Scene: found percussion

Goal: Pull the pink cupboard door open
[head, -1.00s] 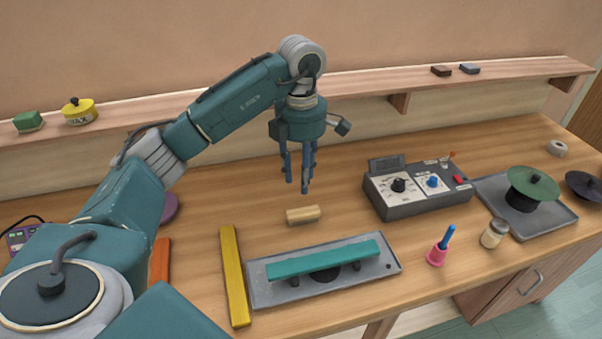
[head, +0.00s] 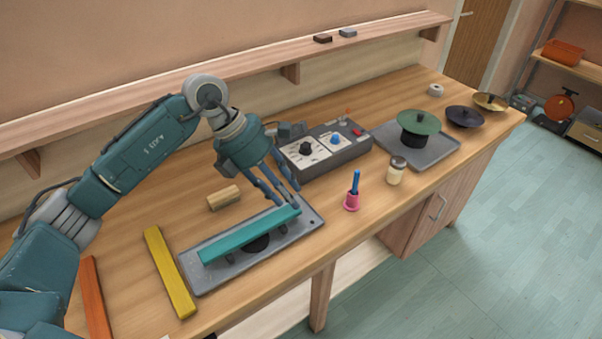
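The pink cupboard door (head: 421,226) is under the right end of the workbench. It looks shut, flush with the cupboard front, and a curved grey handle (head: 438,208) is on it. My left gripper (head: 288,197) is above the bench, to the left of the door and well apart from it. Its fingers point down and to the right, stand apart and hold nothing. They overlap the right end of a teal bar in the view; I cannot tell whether they touch it. My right gripper is out of view.
The teal bar (head: 235,239) stands on a grey tray (head: 199,283). A control box (head: 335,153), pink-based blue-handled bell (head: 352,199), jar (head: 397,172) and green cymbal (head: 418,121) stand on the bench (head: 330,238). The floor (head: 500,225) before the door is clear.

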